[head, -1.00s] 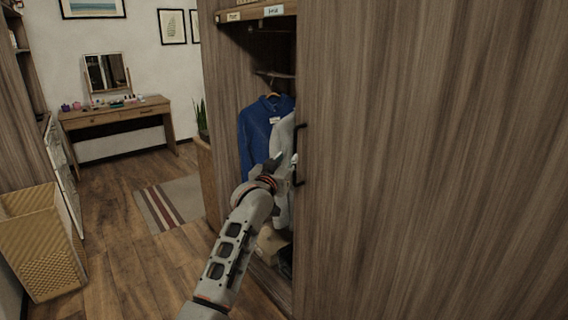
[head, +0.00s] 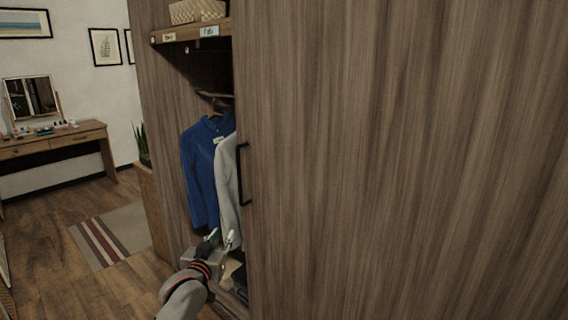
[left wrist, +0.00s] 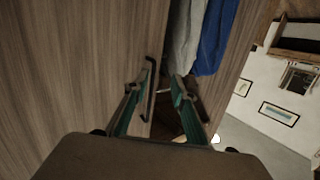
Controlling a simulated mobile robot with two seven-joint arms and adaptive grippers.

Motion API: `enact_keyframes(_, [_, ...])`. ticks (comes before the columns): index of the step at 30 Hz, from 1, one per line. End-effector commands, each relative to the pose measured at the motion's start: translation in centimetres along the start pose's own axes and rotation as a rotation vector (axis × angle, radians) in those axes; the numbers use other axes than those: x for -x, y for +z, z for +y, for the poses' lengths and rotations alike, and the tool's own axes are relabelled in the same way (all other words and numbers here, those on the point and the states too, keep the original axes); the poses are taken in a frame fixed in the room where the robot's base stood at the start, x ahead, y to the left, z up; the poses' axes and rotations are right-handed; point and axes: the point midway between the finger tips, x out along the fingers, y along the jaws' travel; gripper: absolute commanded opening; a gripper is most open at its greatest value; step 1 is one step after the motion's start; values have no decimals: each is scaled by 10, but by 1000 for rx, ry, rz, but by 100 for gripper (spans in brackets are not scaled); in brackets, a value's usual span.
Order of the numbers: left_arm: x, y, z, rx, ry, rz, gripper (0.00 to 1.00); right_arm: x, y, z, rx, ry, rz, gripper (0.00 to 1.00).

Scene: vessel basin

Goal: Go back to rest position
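My left gripper (head: 221,238) is in front of the wardrobe opening, below and left of the black door handle (head: 243,174). Its two fingers stand apart with nothing held between them, as the left wrist view (left wrist: 160,84) shows. In that view the handle (left wrist: 151,90) appears just beyond the left finger. In the head view the gripper and handle are apart. The wooden wardrobe door (head: 400,160) covers the right side, with an opening at its left. My right gripper is not in view.
A blue shirt (head: 200,165) and a light grey garment (head: 228,185) hang in the opening. A labelled shelf (head: 190,32) holds woven baskets (head: 198,11). A dressing table (head: 60,140) stands at the back left. Floor with a striped rug (head: 112,232) is open left of the wardrobe.

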Motion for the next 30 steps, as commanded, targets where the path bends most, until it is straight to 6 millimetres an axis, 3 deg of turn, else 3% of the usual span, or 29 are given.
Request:
enact_keyframes(1, [18, 37, 0, -15, 4, -36, 25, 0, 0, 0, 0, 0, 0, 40])
enact_keyframes(6, [81, 134, 8, -57, 28, -132, 25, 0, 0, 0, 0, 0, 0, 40])
enact_keyframes(11, [153, 212, 18, -91, 63, -222, 25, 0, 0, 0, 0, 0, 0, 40])
enact_keyframes(15, [224, 267, 30, -116, 102, -300, 25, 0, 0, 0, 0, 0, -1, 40])
enact_keyframes(21, [321, 319, 48, -135, 164, -398, 25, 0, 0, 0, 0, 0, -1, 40])
enact_keyframes(24, [355, 332, 56, -138, 187, -430, 25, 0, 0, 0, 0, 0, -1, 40])
enact_keyframes(30, [383, 341, 62, -138, 207, -455, 25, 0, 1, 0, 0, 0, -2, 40])
